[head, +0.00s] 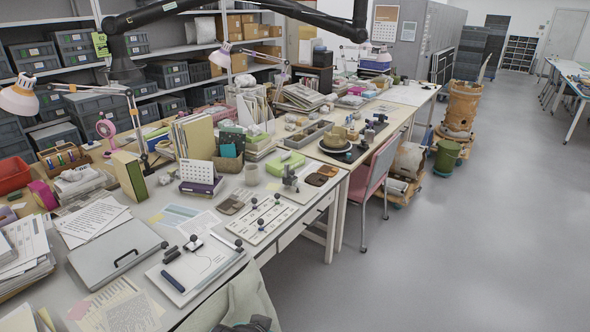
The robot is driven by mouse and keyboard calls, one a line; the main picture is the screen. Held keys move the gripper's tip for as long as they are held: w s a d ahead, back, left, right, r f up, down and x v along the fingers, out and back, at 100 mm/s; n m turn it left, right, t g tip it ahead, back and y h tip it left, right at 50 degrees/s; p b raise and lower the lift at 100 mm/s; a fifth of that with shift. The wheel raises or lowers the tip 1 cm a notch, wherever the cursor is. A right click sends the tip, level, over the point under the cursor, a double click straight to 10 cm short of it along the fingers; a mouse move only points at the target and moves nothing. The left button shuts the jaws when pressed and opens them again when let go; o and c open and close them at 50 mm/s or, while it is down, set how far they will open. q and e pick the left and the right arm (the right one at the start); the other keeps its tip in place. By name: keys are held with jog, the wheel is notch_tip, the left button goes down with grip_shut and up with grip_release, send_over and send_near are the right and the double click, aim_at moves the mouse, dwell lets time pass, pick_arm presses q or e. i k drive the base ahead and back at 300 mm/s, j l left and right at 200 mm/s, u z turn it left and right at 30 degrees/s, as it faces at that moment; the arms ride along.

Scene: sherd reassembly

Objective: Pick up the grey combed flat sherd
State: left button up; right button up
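Two small flat grey-brown pieces lie on the near table in the head view. One is a sherd-like piece (231,206), with another (244,195) just behind it. They are too small for me to make out combing, so I cannot tell surely which is the grey combed flat sherd. Two browner sherds, one (317,180) in front of the other (328,171), lie farther right near the table's edge. Dark arm links of mine cross the top of the view, well above the tables. I see neither gripper's fingers.
A board with black-knobbed pieces (263,218) lies in front of the grey-brown pieces. A grey case (117,254) lies at left. A pink chair (379,178) stands at right; the floor (470,250) beyond is clear.

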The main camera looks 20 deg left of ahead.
aim_at(230, 205)
jog(key=i+z, duration=0.2)
jog(key=i, duration=0.6)
jog(key=i+j+z, duration=0.2)
jog(key=i, duration=0.6)
jog(key=i+u, duration=0.35)
jog(key=i+l+u, duration=0.35)
jog(key=i+j+u, duration=0.15)
jog(key=i+u, duration=0.15)
jog(key=u, duration=0.2)
jog(key=i+u, duration=0.3)
jog(key=u, duration=0.2)
jog(key=i+u, duration=0.3)
jog(key=u, duration=0.2)
jog(key=i+l+u, duration=0.2)
jog(key=u, duration=0.3)
jog(key=i, duration=0.05)
